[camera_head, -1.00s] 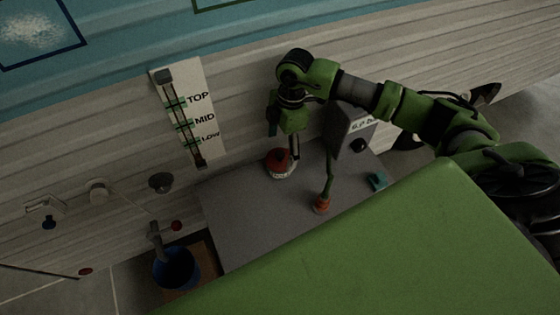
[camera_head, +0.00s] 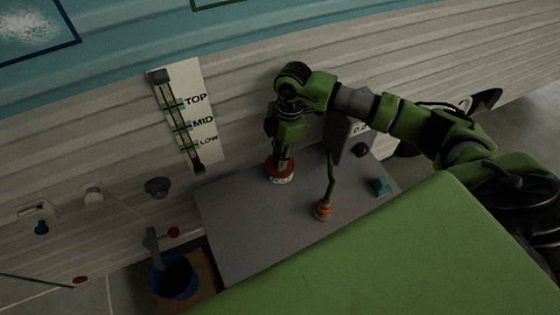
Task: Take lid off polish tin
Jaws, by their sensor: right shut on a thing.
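The polish tin (camera_head: 281,179) is a small round tin with a red top and a pale labelled side. It stands on the grey table (camera_head: 235,215) near the camper wall. My right gripper (camera_head: 281,163) points down over the tin and is shut at its red top, which I take to be the lid. The fingers partly hide the top, and I see no clear gap between lid and tin. My left gripper is not in view.
A grey box with a dial (camera_head: 350,136) stands right of the tin. An orange-based thing with a green stem (camera_head: 323,210) and a teal block (camera_head: 379,187) are on the table. A blue bucket (camera_head: 174,277) stands to the left. A slider gauge (camera_head: 182,118) is on the wall.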

